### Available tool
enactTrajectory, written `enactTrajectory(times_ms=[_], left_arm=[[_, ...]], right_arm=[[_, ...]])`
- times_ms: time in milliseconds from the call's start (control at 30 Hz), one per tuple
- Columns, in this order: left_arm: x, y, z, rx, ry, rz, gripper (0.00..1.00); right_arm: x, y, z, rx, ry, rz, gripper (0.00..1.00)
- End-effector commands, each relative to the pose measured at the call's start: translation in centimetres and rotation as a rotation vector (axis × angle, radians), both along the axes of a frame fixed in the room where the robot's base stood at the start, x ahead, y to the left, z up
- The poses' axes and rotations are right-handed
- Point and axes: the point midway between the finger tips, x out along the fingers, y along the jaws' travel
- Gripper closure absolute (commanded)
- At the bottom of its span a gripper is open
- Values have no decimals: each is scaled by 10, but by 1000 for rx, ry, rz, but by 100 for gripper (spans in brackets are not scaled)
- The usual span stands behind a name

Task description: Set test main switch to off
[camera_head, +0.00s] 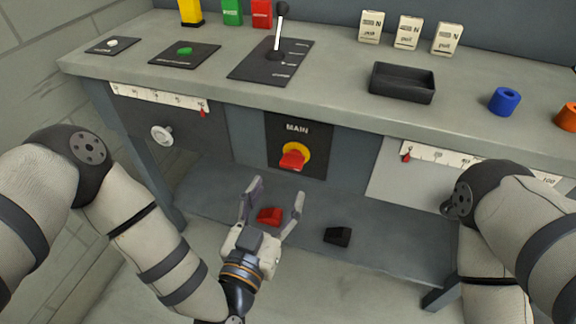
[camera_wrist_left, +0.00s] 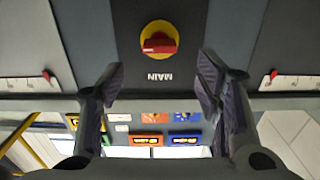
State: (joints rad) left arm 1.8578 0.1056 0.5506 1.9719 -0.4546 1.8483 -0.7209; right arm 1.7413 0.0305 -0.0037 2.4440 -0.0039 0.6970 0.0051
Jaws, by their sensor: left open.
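The main switch (camera_head: 293,156) is a red rotary handle on a yellow disc. It sits on a dark panel marked MAIN (camera_head: 297,128) below the bench top. It also shows in the left wrist view (camera_wrist_left: 159,42), where the picture is upside down and the red handle lies roughly level across the disc. My left gripper (camera_head: 272,195) is open and empty, below and in front of the switch, apart from it. In the left wrist view its two fingers (camera_wrist_left: 158,82) stand on either side below the switch. My right gripper is not visible; only my right arm shows.
The bench (camera_head: 340,100) overhangs the panel. A red block (camera_head: 269,216) and a black block (camera_head: 338,236) lie on the lower shelf (camera_head: 215,200). A white knob (camera_head: 162,135) and scales with red pointers flank the switch. A lever (camera_head: 279,35) and a black tray (camera_head: 402,83) are on top.

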Motion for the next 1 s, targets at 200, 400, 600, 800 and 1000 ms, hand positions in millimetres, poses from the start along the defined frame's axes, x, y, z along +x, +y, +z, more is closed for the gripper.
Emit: enactTrajectory(times_ms=[200,400,600,800,1000], left_arm=[[53,-17,-1,0,1,1,42],[80,-26,-1,0,4,-1,42],[85,-28,-1,1,6,-2,42],[84,-28,-1,1,6,-2,62],[84,-28,-1,1,6,-2,90]], right_arm=[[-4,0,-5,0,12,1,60],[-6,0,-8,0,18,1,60],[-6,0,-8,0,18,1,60],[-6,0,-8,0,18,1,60],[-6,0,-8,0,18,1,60]])
